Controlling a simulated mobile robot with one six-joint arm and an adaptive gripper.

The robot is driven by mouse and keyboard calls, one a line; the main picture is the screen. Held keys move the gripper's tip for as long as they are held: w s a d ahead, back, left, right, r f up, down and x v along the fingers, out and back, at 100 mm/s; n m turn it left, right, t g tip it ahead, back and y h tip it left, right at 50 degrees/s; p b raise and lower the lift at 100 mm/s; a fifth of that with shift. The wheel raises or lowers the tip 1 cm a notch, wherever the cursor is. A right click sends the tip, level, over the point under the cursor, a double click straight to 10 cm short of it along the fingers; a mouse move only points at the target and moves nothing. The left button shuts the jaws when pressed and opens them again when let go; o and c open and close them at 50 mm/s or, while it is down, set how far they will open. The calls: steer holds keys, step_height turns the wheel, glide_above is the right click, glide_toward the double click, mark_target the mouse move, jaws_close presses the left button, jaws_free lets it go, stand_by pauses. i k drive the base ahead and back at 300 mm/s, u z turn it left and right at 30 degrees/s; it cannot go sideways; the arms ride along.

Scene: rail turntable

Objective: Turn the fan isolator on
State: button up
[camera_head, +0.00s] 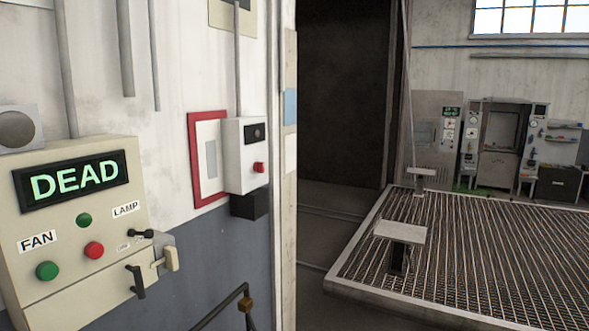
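A cream control box (75,285) hangs on the wall at the left. Its dark display (72,181) reads DEAD in green letters. A FAN label (38,241) sits above a green button (47,271). A LAMP label (126,209) is at the right, near another green button (84,220) and a red button (94,250). A black lever (141,234) sticks out to the right, and a black handle (137,281) stands below it. A cream lever (171,258) is on the box's right side. I cannot tell which of these is the fan isolator. My gripper is not in view.
A dark bent rail (222,308) with a brass-coloured fitting is below the box. A grey-white box with a red button (258,167) is further along the wall, beside a red frame (207,115). A raised grating platform (470,250) fills the right; machines (502,135) stand behind it.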

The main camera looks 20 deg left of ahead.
mark_target(259, 167)
steer(key=z, duration=0.6)
steer(key=k, duration=0.6)
steer(key=u, duration=1.5)
steer(key=i, duration=1)
steer(key=u, duration=0.05)
